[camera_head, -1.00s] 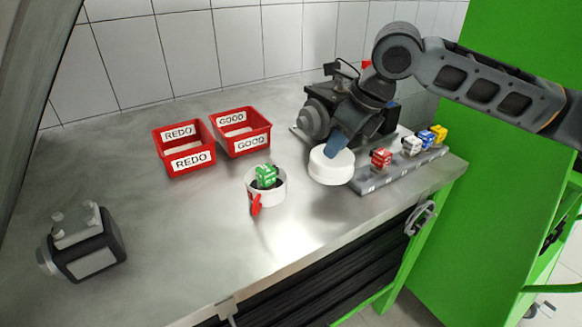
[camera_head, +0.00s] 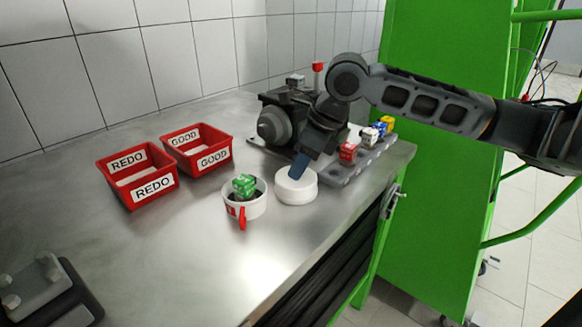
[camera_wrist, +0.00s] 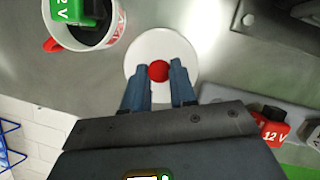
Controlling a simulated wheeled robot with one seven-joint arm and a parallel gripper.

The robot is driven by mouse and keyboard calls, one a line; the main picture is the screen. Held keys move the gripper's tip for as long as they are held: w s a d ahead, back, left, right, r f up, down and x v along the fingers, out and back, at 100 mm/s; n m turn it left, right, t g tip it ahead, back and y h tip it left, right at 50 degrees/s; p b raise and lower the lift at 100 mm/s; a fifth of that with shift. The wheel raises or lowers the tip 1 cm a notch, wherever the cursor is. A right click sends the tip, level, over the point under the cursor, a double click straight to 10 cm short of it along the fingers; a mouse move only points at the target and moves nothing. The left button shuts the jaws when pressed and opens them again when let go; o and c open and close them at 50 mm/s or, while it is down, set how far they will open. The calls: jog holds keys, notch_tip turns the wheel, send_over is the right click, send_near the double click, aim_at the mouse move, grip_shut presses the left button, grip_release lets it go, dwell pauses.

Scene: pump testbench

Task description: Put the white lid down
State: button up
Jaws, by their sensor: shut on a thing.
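The white lid (camera_head: 296,190) is a round disc at the steel table's right part, just right of the white cup. In the wrist view the lid (camera_wrist: 143,48) has a red knob (camera_wrist: 158,71) at its centre. My gripper (camera_head: 298,172) is above the lid with its blue fingers pointing down. In the wrist view my gripper (camera_wrist: 160,72) has its fingers on either side of the knob, shut on it. The lid looks level, at or very near the table top; I cannot tell whether it touches. The white cup (camera_head: 246,208) with a red handle holds a green block (camera_head: 245,186).
Red REDO (camera_head: 153,188) and GOOD (camera_head: 214,160) bins stand at the left. A grey rack (camera_head: 345,172) with several coloured blocks lies right of the lid. A dark pump-like machine (camera_head: 272,125) stands behind.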

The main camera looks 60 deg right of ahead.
jog(key=shift+f, duration=0.1)
jog(key=o, duration=0.8)
jog(key=shift+o, duration=0.2)
jog(key=shift+r, duration=0.25)
jog(key=v, duration=1.1)
jog(key=shift+s+r, duration=0.25)
jog(key=shift+r, duration=0.1)
